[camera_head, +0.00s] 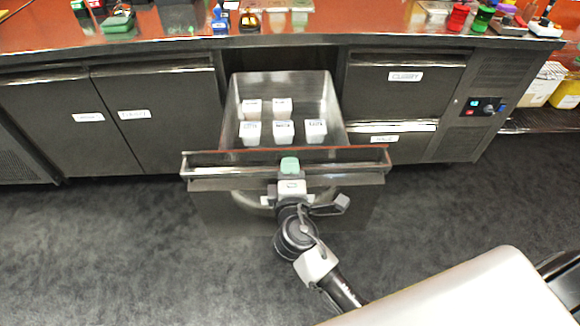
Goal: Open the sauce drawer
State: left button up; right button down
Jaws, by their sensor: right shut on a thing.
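The sauce drawer (225,205) is pulled out from the counter, its metal inside showing from above. Several white tubs (283,131) with small labels stand in two rows inside it. My right gripper (289,168) is at the middle of the drawer's front top edge, shut on the drawer's handle (345,152). The exact contact of the fingers is partly hidden by the gripper body. My left gripper is not in view.
The counter (330,32) has small coloured containers along it. Dark floor (120,260) is clear at left. White boxes (545,85) stand far right.

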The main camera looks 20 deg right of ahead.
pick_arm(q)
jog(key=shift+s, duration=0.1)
pick_arm(e)
jog(key=c, duration=1.1)
grip_release()
jog(key=shift+s, duration=0.1)
pick_arm(q)
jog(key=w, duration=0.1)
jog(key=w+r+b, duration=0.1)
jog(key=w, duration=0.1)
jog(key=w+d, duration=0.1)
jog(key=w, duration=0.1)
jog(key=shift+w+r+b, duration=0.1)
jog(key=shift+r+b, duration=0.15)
jog(key=shift+b, duration=0.05)
pick_arm(e)
jog(key=v, duration=1)
jog(key=shift+s+a, duration=0.1)
jog(key=shift+s, duration=0.2)
